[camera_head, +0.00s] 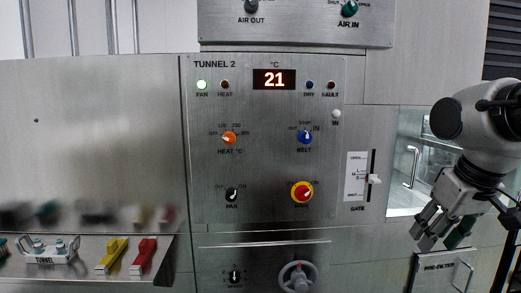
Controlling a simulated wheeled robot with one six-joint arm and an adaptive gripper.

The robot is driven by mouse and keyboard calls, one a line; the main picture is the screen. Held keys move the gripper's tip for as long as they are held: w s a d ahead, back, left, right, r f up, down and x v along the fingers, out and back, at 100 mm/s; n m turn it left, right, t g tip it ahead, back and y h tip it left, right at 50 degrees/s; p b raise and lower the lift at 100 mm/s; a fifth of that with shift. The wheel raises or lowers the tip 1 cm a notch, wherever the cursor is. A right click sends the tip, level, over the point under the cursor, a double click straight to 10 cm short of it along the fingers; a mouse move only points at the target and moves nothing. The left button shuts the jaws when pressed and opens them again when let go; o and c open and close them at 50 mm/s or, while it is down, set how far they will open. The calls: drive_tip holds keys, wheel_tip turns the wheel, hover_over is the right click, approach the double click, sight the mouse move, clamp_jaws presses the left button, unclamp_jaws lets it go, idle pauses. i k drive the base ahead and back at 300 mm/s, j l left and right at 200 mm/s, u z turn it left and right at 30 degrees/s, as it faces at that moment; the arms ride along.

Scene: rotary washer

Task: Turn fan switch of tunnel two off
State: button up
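The TUNNEL 2 panel (262,215) is a grey metal plate in the middle of the view. Its black FAN switch (232,194) is a small rotary knob at the lower left, with labels around it too small to read surely; its pointer seems to tilt to the upper right. The FAN lamp (201,85) at the top left glows pale green. My gripper (439,232) is at the right, pointing down and left, well apart from the switch. Its fingers look spread and empty.
Other controls are the orange HEAT knob (229,138), blue BELT knob (305,137), red-yellow switch (302,191) and GATE slider (374,179). A handwheel (298,277) sits below. Yellow (112,254) and red (144,255) handles stand on a ledge at left.

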sight(231, 194)
drive_tip(key=j+z, duration=0.25)
drive_tip(key=j, duration=0.4)
drive_tip(key=j+z, duration=0.3)
drive_tip(key=j, duration=0.3)
drive_tip(key=k, duration=0.05)
